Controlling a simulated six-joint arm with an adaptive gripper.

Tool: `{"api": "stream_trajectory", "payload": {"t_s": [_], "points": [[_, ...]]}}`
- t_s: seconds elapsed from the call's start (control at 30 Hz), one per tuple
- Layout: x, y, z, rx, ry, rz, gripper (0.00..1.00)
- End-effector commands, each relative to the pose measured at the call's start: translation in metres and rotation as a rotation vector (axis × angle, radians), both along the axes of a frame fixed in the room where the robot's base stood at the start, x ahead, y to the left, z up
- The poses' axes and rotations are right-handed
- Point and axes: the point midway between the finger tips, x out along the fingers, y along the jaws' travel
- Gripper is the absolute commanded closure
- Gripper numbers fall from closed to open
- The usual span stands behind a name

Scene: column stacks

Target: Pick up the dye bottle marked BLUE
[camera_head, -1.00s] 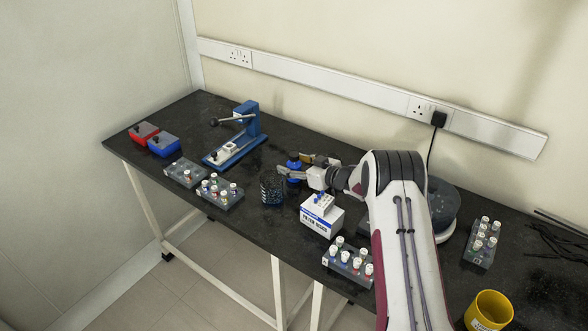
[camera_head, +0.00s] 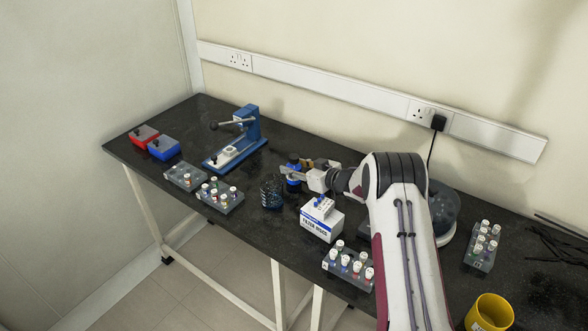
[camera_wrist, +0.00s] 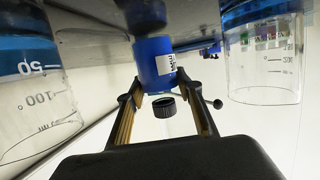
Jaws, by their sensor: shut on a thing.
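A blue bottle (camera_head: 293,174) stands near the middle of the bench, partly hidden by my fingers. In the wrist view the blue bottle (camera_wrist: 154,62) has a white label, whose print is too small to read surely, and a black ribbed cap (camera_wrist: 163,106). My gripper (camera_head: 296,170) reaches in from the right with its fingers on either side of the bottle. In the wrist view my gripper (camera_wrist: 161,88) is shut on it. The bottle's base seems to be at bench level; I cannot tell whether it is lifted.
A dark cup-like vessel (camera_head: 271,191) stands close left of the bottle. A white box (camera_head: 321,222) is in front. Clear graduated vessels flank the bottle in the wrist view, left (camera_wrist: 40,110) and right (camera_wrist: 263,70). A blue press (camera_head: 238,140) and vial racks (camera_head: 222,203) stand left.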

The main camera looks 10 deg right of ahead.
Motion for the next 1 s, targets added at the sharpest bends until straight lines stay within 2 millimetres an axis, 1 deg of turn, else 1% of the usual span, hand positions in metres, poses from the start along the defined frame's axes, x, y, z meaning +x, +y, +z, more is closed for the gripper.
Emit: {"api": "stream_trajectory", "payload": {"t_s": [0.17, 0.63, 0.8, 1.0], "points": [[0.001, 0.0, 0.017, 0.0, -0.004, 0.0, 0.91], [0.001, 0.0, 0.079, 0.0, -0.004, 0.001, 0.91], [0.0, 0.0, 0.092, 0.0, -0.003, 0.002, 0.91], [0.0, 0.0, 0.095, 0.001, -0.001, 0.001, 0.91]]}}
